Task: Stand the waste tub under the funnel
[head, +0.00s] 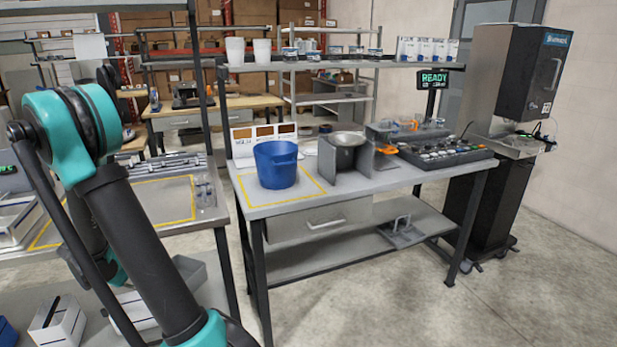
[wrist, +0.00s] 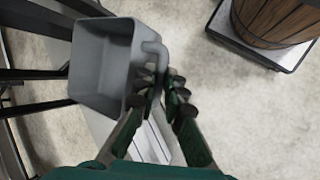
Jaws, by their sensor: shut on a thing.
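In the wrist view, my gripper (wrist: 163,88) is shut on the curved handle of a grey tub (wrist: 105,62), which I take for the waste tub. The tub is square-sided and hangs left of my fingertips, with pale floor behind it. A shiny round metal bowl (head: 346,139), likely the funnel, sits in a grey stand (head: 333,166) on the workbench. What lies under it is mostly hidden by the stand.
A blue bucket (head: 276,168) stands inside a yellow outline left of the stand. A grey handled pan (head: 402,234) lies on the lower shelf. A wooden barrel (wrist: 277,20) shows in the wrist view.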

